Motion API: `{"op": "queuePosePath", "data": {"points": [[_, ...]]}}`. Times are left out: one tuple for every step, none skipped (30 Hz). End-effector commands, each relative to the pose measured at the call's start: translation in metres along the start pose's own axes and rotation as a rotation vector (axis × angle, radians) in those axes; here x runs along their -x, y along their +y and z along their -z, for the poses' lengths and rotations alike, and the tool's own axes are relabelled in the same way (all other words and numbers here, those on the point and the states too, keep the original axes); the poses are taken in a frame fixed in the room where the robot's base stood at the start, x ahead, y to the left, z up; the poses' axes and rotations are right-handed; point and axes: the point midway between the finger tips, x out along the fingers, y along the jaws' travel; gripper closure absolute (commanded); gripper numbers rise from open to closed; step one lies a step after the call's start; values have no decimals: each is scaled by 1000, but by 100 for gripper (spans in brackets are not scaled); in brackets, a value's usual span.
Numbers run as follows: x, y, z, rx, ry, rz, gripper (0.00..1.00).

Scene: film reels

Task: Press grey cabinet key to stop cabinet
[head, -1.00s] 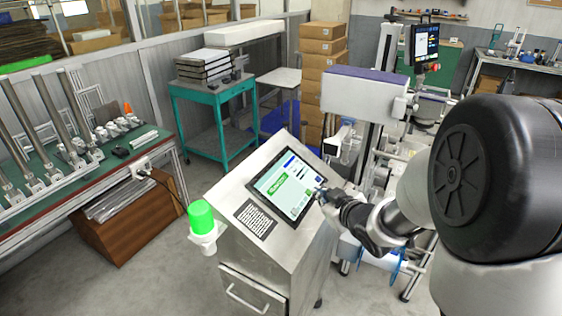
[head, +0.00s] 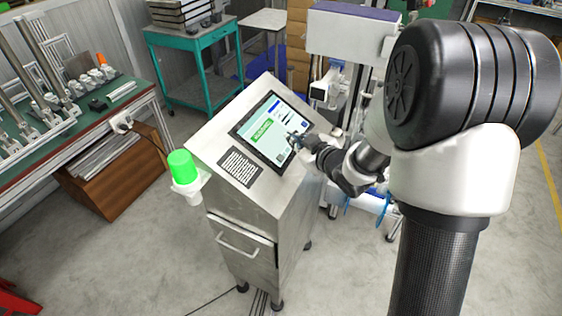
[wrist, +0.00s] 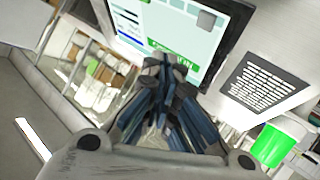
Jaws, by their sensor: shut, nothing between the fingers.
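The grey metal cabinet (head: 225,195) has a sloped top with a touch screen (head: 255,122) set in it. The screen shows a green label (head: 262,132), blue bars and pale panels; its text is too small to read surely. In the wrist view the screen (wrist: 175,20) is upside down, and a grey square (wrist: 207,19) shows on it, perhaps the grey key. My gripper (head: 300,139) is shut and empty, its tips over the screen's right part. In the wrist view my gripper (wrist: 163,68) hides part of the screen near the green label. I cannot tell whether it touches.
A lit green lamp (head: 182,167) stands at the cabinet's left side. A black text plate (head: 240,167) lies below the screen. A workbench (head: 75,130) is at left, a teal cart (head: 190,75) behind. A white machine (head: 350,33) stands close behind my gripper.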

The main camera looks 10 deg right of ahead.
Motion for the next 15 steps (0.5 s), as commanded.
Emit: {"op": "queuePosePath", "data": {"points": [[-8,-7,-8,2,1,3,100],[-11,-9,-10,2,1,2,100],[-15,-11,-13,2,1,2,100],[-18,-13,-15,2,0,2,100],[-20,-15,-17,2,0,2,100],[-24,-18,-19,1,1,1,100],[-26,-20,-21,1,1,1,100],[-28,-21,-23,1,0,1,100],[-31,-23,-25,1,0,1,100],[-32,-24,-26,1,0,1,100],[-34,-25,-26,2,0,1,100],[-35,-26,-27,1,0,1,100],[-36,-27,-28,1,0,0,100],[-37,-27,-28,1,0,0,100],[-38,-28,-28,1,1,0,100]]}}
